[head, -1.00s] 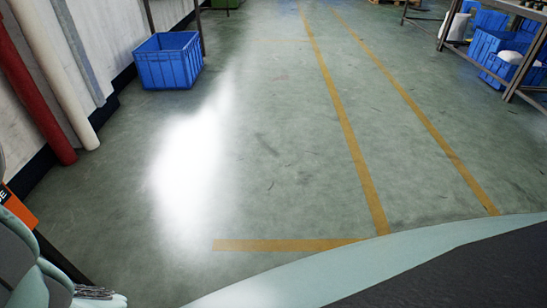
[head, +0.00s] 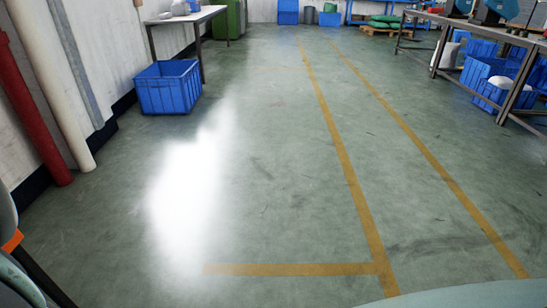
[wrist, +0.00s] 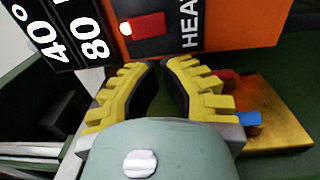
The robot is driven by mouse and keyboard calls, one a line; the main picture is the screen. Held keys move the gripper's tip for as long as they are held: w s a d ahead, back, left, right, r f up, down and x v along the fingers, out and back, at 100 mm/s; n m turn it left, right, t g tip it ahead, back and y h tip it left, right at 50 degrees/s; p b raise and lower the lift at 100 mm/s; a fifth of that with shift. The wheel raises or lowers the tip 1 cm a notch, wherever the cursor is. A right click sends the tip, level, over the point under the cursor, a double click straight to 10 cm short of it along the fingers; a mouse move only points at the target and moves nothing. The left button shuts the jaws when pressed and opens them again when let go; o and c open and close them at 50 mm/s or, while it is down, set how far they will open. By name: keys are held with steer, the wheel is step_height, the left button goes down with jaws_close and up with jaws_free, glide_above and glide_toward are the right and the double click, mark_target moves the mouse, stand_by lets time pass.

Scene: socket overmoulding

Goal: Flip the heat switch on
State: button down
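The heat switch (wrist: 149,26) is a red rocker on a black plate in the wrist view, beside white lettering partly cut off as "HEA". A pale dot shows at its left end. The label lies sideways in this view. My gripper (wrist: 158,64) has yellow ribbed fingers with dark inner pads. Its tips are drawn together just below the switch in the picture, with nothing seen between them. I cannot tell whether the tips touch the panel. The head view shows neither the switch nor the gripper.
An orange panel (wrist: 240,25) surrounds the black plate; black labels (wrist: 75,30) read 40° and 80. A brass-coloured block (wrist: 285,112) lies at right. In the head view, a blue crate (head: 168,88) stands by the left wall, tables stand on both sides, and the middle floor is clear.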

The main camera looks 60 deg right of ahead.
steer(key=v, duration=0.5)
steer(key=shift+s+d+r+p, duration=0.1)
steer(key=shift+d+r+p, duration=0.05)
steer(key=shift+d+p, duration=0.25)
steer(key=shift+r, duration=0.1)
